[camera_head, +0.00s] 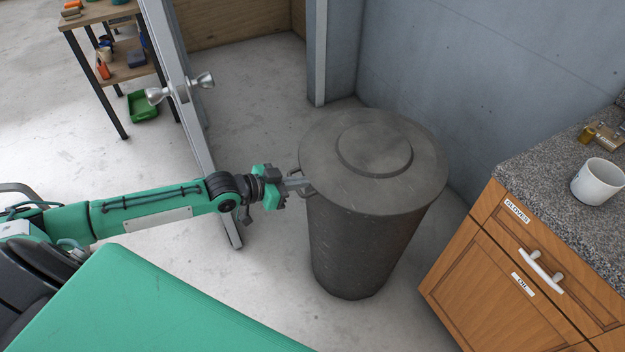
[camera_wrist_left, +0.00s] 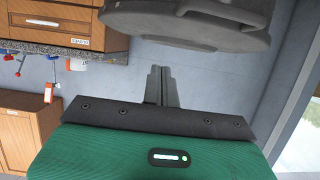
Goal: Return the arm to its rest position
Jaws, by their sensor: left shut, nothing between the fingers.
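My left arm (camera_head: 150,212) reaches in from the left, stretched out over the floor. Its green gripper (camera_head: 300,184) is shut and empty, with its fingertips close to the side handle of a dark grey lidded bin (camera_head: 362,245). I cannot tell whether they touch it. In the left wrist view the narrow fingers (camera_wrist_left: 160,75) are together, and the bin (camera_wrist_left: 195,18) fills the top of the picture. My right gripper is not in view.
An open door (camera_head: 182,95) with silver knobs stands just behind my left forearm. A wooden cabinet (camera_head: 510,270) with a stone top and a white mug (camera_head: 598,181) is at the right. A shelf table (camera_head: 128,70) and a green crate (camera_head: 143,105) are at the back left.

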